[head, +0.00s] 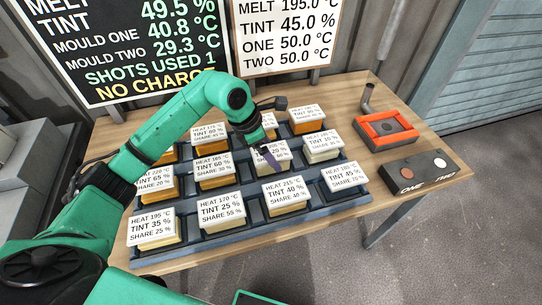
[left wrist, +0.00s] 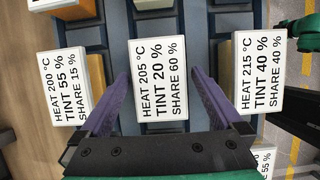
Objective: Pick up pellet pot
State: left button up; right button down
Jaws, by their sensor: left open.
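Several pellet pots with white labelled lids stand in rows on a dark blue rack (head: 252,212). My left gripper (head: 268,157) is over the middle of the rack, with its purple fingers apart. In the left wrist view, the open fingers (left wrist: 159,74) sit on either side of the pot labelled HEAT 205 °C, TINT 20 %, SHARE 60 % (left wrist: 162,80). That pot (head: 281,151) is partly hidden by the gripper in the head view. I cannot tell whether the fingers touch it. My right gripper is not in view.
Neighbouring pots read TINT 55 % (left wrist: 70,85) and TINT 40 % (left wrist: 260,72). An orange-framed device (head: 387,129) and a dark box marked ONE and TWO (head: 418,172) stand on the wooden table (head: 350,92) at right. Two boards (head: 125,45) (head: 285,35) stand behind.

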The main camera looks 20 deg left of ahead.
pick_arm(q)
jog(key=shift+w+d+f, duration=0.15)
jog(key=shift+f, duration=0.3)
jog(key=shift+f+b, duration=0.25)
jog(key=shift+b, duration=0.1)
jog(key=c, duration=1.4)
